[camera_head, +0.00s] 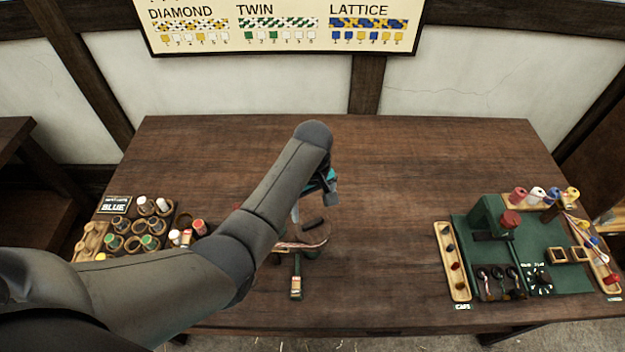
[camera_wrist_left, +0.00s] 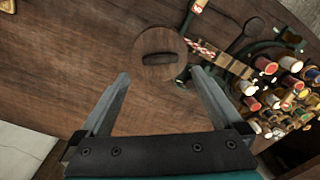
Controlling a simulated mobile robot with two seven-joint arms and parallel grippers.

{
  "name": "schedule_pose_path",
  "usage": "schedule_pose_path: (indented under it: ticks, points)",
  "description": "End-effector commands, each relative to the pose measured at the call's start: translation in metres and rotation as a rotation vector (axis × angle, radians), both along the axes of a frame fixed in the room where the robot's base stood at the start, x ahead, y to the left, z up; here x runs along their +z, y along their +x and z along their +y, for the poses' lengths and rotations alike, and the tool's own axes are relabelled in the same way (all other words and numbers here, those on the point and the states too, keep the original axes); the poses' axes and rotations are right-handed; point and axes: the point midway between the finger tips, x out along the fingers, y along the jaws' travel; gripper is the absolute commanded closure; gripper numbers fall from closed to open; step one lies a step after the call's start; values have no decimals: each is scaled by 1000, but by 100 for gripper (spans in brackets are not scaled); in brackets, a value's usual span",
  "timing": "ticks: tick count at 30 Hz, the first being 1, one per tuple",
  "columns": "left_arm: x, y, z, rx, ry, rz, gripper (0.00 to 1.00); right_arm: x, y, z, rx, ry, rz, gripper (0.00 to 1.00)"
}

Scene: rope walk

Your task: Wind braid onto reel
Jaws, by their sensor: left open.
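The reel shows in the left wrist view as a round wooden disc (camera_wrist_left: 147,68) with a dark oblong bar across its face. In the head view the disc (camera_head: 316,239) lies below my left gripper (camera_head: 312,205), partly hidden by my arm. My left gripper is open, and in the wrist view its fingers (camera_wrist_left: 160,76) stand apart on either side of the disc's near part, with nothing held. A red-and-white braid (camera_wrist_left: 204,49) runs beside the disc toward a wooden strip (camera_wrist_left: 232,65). I cannot tell whether the braid touches the reel. My right gripper is in neither view.
Several bobbins and cups (camera_head: 133,243) stand at the left by a "BLUE" sign (camera_head: 115,205). At the right a green board (camera_head: 470,255) carries a stand with a red knob (camera_head: 510,219) and several spools. A pattern chart (camera_head: 280,25) hangs behind. The table's back middle is clear.

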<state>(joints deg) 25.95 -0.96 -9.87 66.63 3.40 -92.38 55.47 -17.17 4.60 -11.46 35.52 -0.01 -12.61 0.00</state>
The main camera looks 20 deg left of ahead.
Motion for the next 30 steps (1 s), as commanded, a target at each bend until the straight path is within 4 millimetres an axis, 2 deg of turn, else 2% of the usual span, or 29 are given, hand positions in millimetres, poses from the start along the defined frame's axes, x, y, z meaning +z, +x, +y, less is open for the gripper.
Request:
schedule_pose_path:
  ticks: [9,15,20,30]
  points:
    - [59,1,0,1,-1,-6,0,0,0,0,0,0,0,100]
    - [84,1,0,1,1,-4,0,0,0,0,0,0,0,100]
    - [91,0,0,1,1,-2,0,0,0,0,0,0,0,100]
    - [91,0,0,0,0,-1,0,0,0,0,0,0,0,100]
